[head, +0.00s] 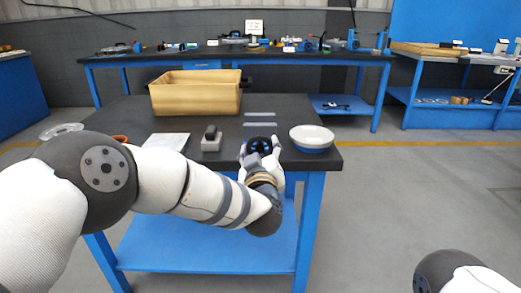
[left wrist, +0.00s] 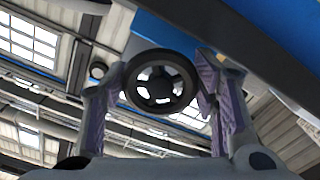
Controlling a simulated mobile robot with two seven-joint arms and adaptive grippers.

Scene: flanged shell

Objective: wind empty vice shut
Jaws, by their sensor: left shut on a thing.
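A black spoked handwheel (head: 261,145) is at the front edge of the dark table, and it also shows in the left wrist view (left wrist: 160,82). My left gripper (head: 262,152) is at the wheel. In the left wrist view its two fingers (left wrist: 162,92) stand either side of the wheel, shut on its rim. Two pale parallel strips (head: 261,114) lie behind the wheel with a dark gap between them. I cannot tell whether they are the vice's jaws; the vice's body does not show clearly. My right gripper is out of view.
On the table (head: 110,108) are a yellow bin (head: 196,97), a grey block with a black top (head: 211,140), a white plate (head: 167,141) and a white-and-blue bowl (head: 311,137) just right of the wheel. Floor on the right is clear.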

